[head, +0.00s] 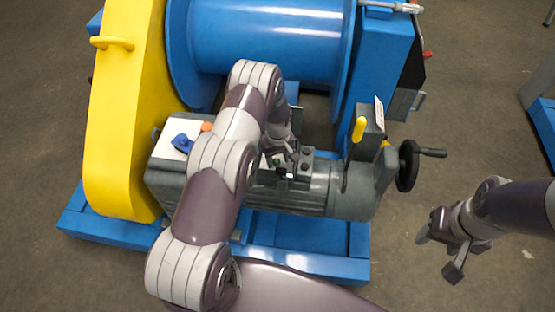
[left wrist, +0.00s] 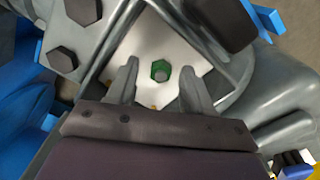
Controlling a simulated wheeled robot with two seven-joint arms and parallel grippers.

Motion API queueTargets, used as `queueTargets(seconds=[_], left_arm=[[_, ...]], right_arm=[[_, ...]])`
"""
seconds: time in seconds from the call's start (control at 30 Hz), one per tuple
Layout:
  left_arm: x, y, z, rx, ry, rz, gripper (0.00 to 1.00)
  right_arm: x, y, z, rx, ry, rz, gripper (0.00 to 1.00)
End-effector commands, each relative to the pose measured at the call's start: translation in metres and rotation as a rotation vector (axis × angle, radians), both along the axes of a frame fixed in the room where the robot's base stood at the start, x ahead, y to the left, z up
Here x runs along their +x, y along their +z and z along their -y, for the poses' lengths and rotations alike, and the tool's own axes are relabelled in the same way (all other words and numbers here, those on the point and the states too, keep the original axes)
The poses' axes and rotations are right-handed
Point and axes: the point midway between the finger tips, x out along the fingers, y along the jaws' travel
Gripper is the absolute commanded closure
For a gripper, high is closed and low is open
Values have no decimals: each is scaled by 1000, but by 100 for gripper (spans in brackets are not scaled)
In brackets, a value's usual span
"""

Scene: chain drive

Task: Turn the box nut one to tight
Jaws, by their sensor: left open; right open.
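The box nut, green with a grey stud end in its middle, shows in the left wrist view (left wrist: 160,71). It sits on the white floor of an open square grey box (left wrist: 222,75). My left gripper (left wrist: 159,68) is open, its two fingers pointing toward the nut, one on each side in the picture. I cannot tell whether they touch it. In the head view my left gripper (head: 281,152) is over the box on top of the grey motor (head: 345,195), and mostly covers it. My right gripper (head: 440,250) is open and empty, out over the floor at the right.
Dark hex bolts (left wrist: 63,58) stand beside the box.

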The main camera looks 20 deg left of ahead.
Motion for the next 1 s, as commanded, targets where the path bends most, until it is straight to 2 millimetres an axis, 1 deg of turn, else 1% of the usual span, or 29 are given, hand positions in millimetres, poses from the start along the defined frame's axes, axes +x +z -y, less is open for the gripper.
queueTargets(seconds=[0.1,0.33,0.37,0.4,0.47,0.5,0.77,1.0], left_arm=[[0,-6,0,0,0,0,49],[0,-6,0,1,-1,1,49],[0,-6,0,1,-1,1,55],[0,-6,0,1,-1,1,68],[0,-6,0,0,-1,0,88],[0,-6,0,0,-1,0,100],[0,-6,0,1,-13,1,100],[0,-7,0,0,-110,1,100]], right_arm=[[0,-1,0,0,0,0,42],[0,-1,0,0,0,0,42],[0,-1,0,0,0,0,42],[0,-1,0,0,0,0,42],[0,-1,0,0,0,0,42],[0,-1,0,0,0,0,42],[0,-1,0,0,0,0,42],[0,-4,0,0,0,0,42]])
